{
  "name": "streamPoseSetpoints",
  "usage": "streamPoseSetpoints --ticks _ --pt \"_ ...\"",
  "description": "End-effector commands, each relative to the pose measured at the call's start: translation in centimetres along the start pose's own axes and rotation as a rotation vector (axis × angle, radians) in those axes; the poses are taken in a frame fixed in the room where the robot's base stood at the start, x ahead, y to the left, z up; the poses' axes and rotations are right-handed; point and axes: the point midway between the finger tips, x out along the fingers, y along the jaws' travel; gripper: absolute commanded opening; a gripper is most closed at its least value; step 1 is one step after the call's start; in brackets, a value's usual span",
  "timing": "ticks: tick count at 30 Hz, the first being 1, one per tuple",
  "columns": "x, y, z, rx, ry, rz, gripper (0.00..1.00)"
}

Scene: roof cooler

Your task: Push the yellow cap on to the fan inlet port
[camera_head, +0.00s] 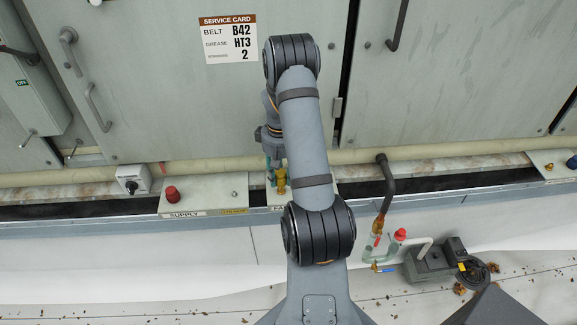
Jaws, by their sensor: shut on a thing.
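The yellow cap (281,181) shows small at the upright fan plate (285,201), just left of my forearm. My gripper (275,166) points down over it, with its teal fingers shut on the cap. The cap is at or just above the plate. I cannot tell whether it touches the fan inlet port, which is hidden behind the cap and gripper. My arm covers the right part of the plate and most of its label.
The supply plate (203,195) with a red cap (172,194) stands to the left. A grey switch box (133,180) is further left. A dark bent pipe (386,180) and a clear trap with a red top (400,235) stand to the right. Door handles (97,107) project above.

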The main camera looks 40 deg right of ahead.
Motion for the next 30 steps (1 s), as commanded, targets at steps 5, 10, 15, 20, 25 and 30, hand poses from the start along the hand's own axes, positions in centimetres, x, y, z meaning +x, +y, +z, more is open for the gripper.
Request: streamPoseSetpoints --ticks 5,10,15,20,25,30 --pt "0.0 1.0 -1.4 0.13 0.001 0.0 0.13" --pt "0.4 1.1 -1.5 0.173 0.001 0.0 0.13" --pt "1.7 1.0 -1.5 0.172 0.001 0.0 0.13" --pt "3.4 1.1 -1.5 0.171 0.001 0.0 0.13" --pt "5.0 1.1 -1.5 0.171 0.001 0.0 0.13" --pt "5.8 1.0 -1.5 0.171 0.001 0.0 0.13"
